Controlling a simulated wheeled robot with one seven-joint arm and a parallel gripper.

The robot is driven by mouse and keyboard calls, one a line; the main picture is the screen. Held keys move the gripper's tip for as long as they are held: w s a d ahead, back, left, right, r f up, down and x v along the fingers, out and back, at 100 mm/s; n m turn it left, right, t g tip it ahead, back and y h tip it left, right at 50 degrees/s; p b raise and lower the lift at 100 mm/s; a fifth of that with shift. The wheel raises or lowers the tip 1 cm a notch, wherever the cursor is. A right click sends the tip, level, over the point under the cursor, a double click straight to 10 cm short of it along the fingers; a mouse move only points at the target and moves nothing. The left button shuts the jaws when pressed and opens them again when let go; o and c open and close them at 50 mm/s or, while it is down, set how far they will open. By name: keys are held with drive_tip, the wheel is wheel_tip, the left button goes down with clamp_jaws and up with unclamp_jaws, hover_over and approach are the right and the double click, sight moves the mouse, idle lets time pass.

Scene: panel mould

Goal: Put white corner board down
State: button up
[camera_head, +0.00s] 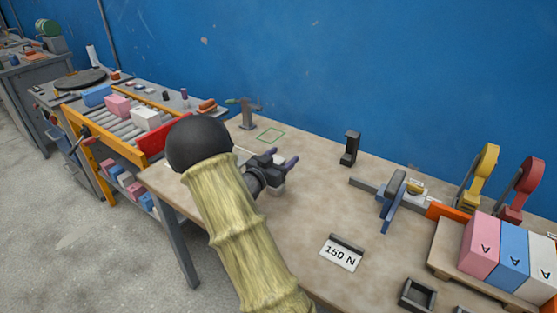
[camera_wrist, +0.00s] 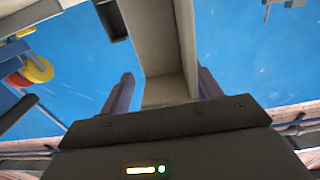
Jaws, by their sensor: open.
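My gripper (camera_head: 284,162) is over the left part of the workbench, its purple-grey fingers apart. In the wrist view the open fingers (camera_wrist: 163,92) stand either side of a pale angled piece (camera_wrist: 165,91), which looks like the white corner board. A gap shows at the left finger; the right finger is close to the piece, and I cannot tell if it touches. In the head view only a small white part (camera_head: 278,187) shows below the gripper; my arm and gripper hide the rest. A green rectangle outline (camera_head: 271,135) lies empty on the bench behind the gripper.
A dark clamp-like tool (camera_head: 248,113) and black stand (camera_head: 350,148) stand at the back. A roller conveyor (camera_head: 130,112) is left. The bench middle is clear.

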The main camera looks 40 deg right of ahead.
drive_tip(key=v, duration=1.2)
drive_tip(key=shift+a, duration=0.2)
drive_tip(key=shift+w, duration=0.15)
drive_tip(key=a+f+n+t+y, duration=0.1)
drive_tip(key=a+n+y, duration=0.1)
drive_tip(key=a+y, duration=0.2)
drive_tip(key=a+f+n+t+y, duration=0.1)
drive_tip(key=a+n+y, duration=0.2)
drive_tip(key=a+y, duration=0.1)
drive_tip(key=a+f+n+t+y, duration=0.1)
drive_tip(key=a+n+y, duration=0.1)
drive_tip(key=a+y, duration=0.2)
drive_tip(key=shift+w+a+f+n+y, duration=0.3)
drive_tip(key=shift+n+y, duration=0.1)
drive_tip(key=shift+y, duration=0.4)
drive_tip(key=s+a+n+g+y, duration=0.1)
drive_tip(key=s+a+n+g, duration=0.1)
drive_tip(key=s, duration=0.6)
drive_tip(key=s+a+n+g+y, duration=0.2)
drive_tip(key=s+a+n+g, duration=0.1)
drive_tip(key=s, duration=0.6)
drive_tip(key=shift+s+n+g, duration=0.15)
drive_tip(key=shift+n+g, duration=0.45)
drive_tip(key=shift+n, duration=0.1)
